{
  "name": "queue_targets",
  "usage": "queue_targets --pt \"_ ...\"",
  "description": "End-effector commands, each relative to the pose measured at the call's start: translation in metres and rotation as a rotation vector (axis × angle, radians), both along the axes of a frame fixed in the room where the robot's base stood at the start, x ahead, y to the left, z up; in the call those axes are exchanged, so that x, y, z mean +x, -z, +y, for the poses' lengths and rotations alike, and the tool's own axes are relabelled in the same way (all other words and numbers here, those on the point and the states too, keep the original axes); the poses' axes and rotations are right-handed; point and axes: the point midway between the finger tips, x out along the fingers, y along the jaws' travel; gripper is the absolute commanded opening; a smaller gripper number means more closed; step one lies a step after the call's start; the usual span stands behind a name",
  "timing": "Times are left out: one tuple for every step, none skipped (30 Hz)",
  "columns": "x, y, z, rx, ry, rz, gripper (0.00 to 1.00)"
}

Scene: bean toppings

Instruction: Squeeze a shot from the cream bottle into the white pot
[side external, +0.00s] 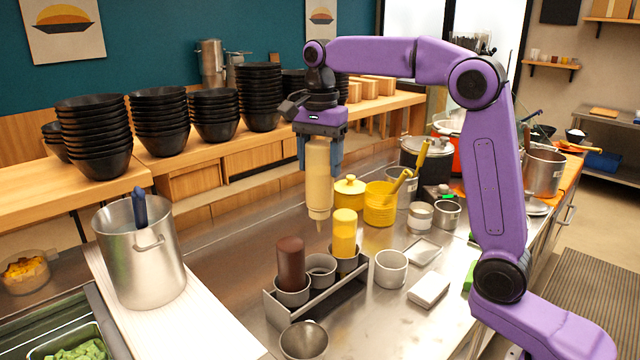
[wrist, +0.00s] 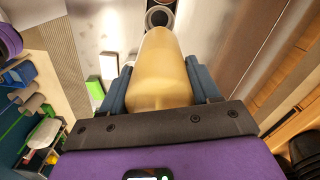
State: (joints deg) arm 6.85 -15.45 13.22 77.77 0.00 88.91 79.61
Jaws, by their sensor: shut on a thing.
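My gripper (side external: 320,160) is shut on the cream bottle (side external: 318,190), a pale beige squeeze bottle. It holds the bottle in the air, upright with the nozzle pointing down. In the wrist view the cream bottle (wrist: 160,70) sits between the two blue fingers. The nozzle is apart from the pot. I cannot make out the pot's contents.
A metal rack (side external: 312,300) holds a brown bottle (side external: 291,262), a yellow bottle (side external: 344,232) and an empty holder between them. A yellow lidded pot (side external: 349,192) and yellow container (side external: 380,208) stand behind. A large steel pot (side external: 140,265) stands left.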

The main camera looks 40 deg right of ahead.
Motion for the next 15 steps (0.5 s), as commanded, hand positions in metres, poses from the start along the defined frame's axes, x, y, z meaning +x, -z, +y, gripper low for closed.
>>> queue_targets --pt "0.001 -0.01 0.001 0.001 -0.001 -0.005 0.5" --pt "0.001 -0.015 0.001 0.001 -0.001 -0.005 0.5" --pt "0.0 -0.02 0.0 0.0 0.0 -0.003 0.5" --pt "0.001 -0.023 0.0 0.0 0.0 -0.003 0.5" --pt "0.001 -0.027 0.0 0.001 -0.001 -0.002 0.5" --pt "0.001 -0.031 0.0 0.0 -0.001 -0.003 0.5" --pt "0.001 -0.035 0.0 0.0 -0.001 -0.001 0.5" --pt "0.001 -0.038 0.0 0.0 -0.001 -0.003 0.5" --pt "0.0 -0.043 0.0 0.001 -0.001 -0.002 0.5" --pt "0.0 -0.045 -0.002 0.0 0.004 -0.002 0.5" --pt "-0.002 -0.044 -0.012 -0.001 0.027 0.0 0.5" --pt "-0.003 -0.044 -0.02 -0.001 0.048 0.001 0.5" --pt "-0.004 -0.044 -0.026 -0.002 0.064 0.0 0.5" --pt "-0.006 -0.044 -0.033 -0.002 0.079 -0.001 0.5" --pt "-0.007 -0.044 -0.042 -0.003 0.103 -0.001 0.5"
